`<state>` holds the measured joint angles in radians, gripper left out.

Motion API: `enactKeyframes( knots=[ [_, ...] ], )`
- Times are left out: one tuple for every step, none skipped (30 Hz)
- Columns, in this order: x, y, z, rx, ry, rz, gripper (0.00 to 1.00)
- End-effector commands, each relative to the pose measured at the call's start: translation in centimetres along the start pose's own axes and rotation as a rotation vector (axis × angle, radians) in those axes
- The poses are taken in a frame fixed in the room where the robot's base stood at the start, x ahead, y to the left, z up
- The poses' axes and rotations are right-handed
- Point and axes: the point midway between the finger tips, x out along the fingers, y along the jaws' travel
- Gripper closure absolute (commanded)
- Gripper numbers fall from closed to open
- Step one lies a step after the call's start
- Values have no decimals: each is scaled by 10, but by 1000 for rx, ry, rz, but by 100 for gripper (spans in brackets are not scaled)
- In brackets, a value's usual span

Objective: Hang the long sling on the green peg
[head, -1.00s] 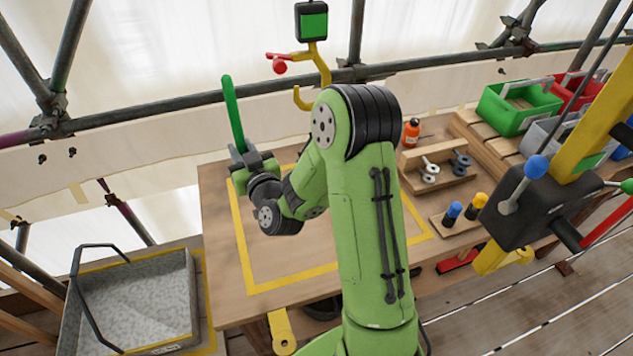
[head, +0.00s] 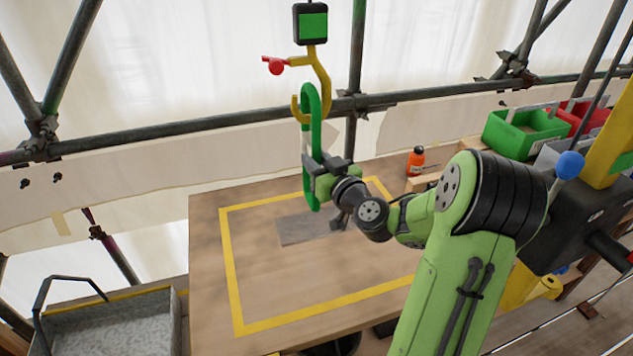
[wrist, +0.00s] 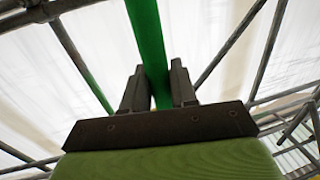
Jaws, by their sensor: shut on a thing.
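The green sling (head: 308,100) is a narrow upright loop in the head view. My gripper (head: 318,183) is shut on its lower part, above the table. In the wrist view, the green band (wrist: 149,45) runs up between the two fingers (wrist: 159,88). The top of the loop overlaps the yellow hook (head: 322,80) in the picture; I cannot tell whether the hook passes through it or they touch. The hook hangs below a dark box with a green face (head: 312,25). I cannot make out a green peg for certain.
The wooden table (head: 215,300) has a yellow taped outline and a grey patch (head: 305,229). An orange bottle (head: 416,161) and a green bin (head: 520,135) stand at the back right. A grey tub (head: 110,325) is at lower left. Scaffold pipes (head: 190,125) cross behind.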

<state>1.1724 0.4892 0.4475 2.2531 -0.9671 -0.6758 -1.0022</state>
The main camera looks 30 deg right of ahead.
Motion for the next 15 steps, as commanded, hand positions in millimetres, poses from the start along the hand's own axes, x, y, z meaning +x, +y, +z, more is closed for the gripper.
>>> enactKeyframes(
  knots=[
    [0, 0, 6, 1, 1, 0, 100],
    [0, 0, 10, 2, 1, 0, 100],
    [0, 0, 17, 3, 1, 0, 100],
    [0, 0, 24, 4, 1, 0, 100],
    [0, 0, 31, 4, 1, 1, 100],
    [0, 0, 38, 1, 2, 1, 100],
    [0, 0, 43, 1, 2, 1, 100],
    [0, 0, 46, 1, 2, 1, 100],
    [0, 0, 47, 0, 2, 1, 100],
    [0, 0, 46, 0, 2, 1, 100],
    [0, 0, 45, 0, 2, 1, 100],
    [0, 0, 43, 0, 2, 1, 100],
    [0, 0, 43, 0, 2, 1, 100],
    [0, 0, 43, 0, 2, 1, 100],
    [0, 0, 42, 0, 2, 1, 100]
  ],
)
